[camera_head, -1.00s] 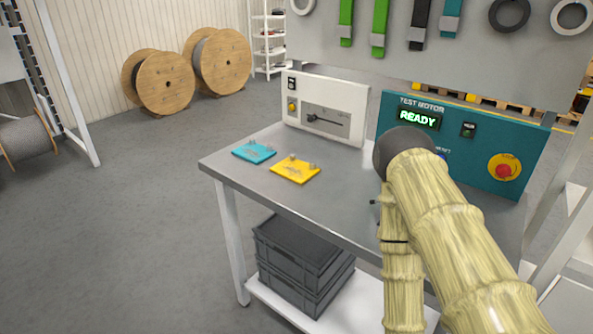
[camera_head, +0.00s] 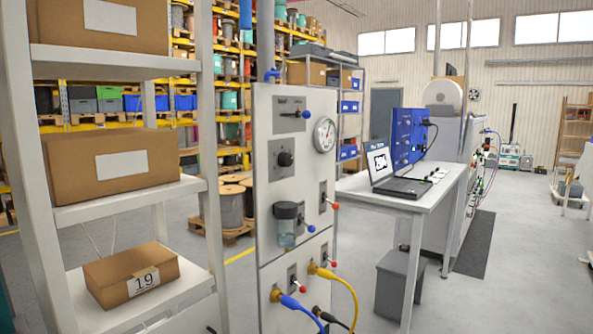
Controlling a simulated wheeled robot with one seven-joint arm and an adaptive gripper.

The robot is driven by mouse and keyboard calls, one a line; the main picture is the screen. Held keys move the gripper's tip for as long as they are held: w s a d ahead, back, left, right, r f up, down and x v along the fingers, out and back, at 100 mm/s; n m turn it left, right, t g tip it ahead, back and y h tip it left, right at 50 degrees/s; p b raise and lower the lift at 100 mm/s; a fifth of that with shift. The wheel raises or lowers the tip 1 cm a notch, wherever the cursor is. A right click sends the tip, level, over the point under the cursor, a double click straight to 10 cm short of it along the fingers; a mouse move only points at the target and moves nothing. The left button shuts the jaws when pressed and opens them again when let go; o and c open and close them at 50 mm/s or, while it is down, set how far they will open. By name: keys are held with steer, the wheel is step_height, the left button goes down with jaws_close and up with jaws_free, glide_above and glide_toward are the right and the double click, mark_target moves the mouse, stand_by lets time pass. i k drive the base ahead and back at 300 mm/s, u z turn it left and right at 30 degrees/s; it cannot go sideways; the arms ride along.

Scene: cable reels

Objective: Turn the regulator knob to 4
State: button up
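A tall light-grey panel (camera_head: 264,170) stands near the middle of the head view. It carries a round black knob (camera_head: 286,159) on a dark square plate, probably the regulator knob. Its scale and setting are too small to read. A round pressure gauge (camera_head: 324,135) sits to its upper right. A blue-handled lever (camera_head: 303,114) is above it. A clear bowl with a dark cap (camera_head: 286,225) is below it. My gripper and arm are not in view.
A white shelf rack with cardboard boxes (camera_head: 133,276) stands close on the left. Red-handled levers (camera_head: 335,206) and blue and yellow hoses (camera_head: 345,288) stick out of the panel. A table with a laptop (camera_head: 400,187) is behind right. Open floor (camera_head: 520,260) lies at the right.

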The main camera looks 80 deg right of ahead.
mark_target(284, 158)
steer(key=z, duration=2.8)
